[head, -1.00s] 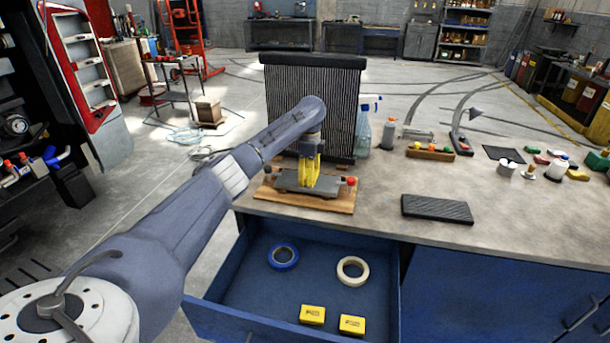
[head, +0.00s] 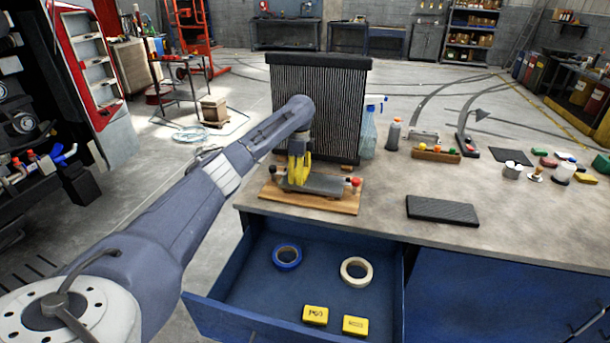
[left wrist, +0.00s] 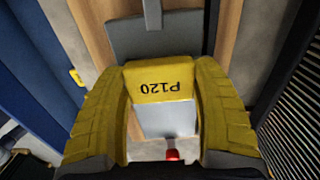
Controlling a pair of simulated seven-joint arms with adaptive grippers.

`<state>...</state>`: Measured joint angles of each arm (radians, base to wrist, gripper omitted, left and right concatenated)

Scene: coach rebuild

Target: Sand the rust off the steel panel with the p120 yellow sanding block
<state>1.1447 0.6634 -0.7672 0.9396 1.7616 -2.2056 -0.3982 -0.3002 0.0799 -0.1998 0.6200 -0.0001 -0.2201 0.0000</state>
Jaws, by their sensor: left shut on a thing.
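My left gripper (head: 299,172) is shut on the P120 yellow sanding block. The P120 block (left wrist: 160,82) shows in the left wrist view between the two yellow fingers, its label upside down there. In the head view the fingers hide most of it. The grey steel panel (head: 327,184) lies on a wooden board (head: 310,200) near the bench's left end, under the gripper. In the left wrist view the panel (left wrist: 155,40) shows on both sides of the block. I cannot tell whether the block touches it. No rust is clear to me. My right gripper is not in view.
The blue drawer (head: 250,300) stands open below, holding blue tape (head: 287,257), cream tape (head: 355,271) and two yellow blocks (head: 315,315). A tall black radiator (head: 335,110) and a spray bottle (head: 369,135) stand behind the board. A dark pad (head: 441,209) lies right.

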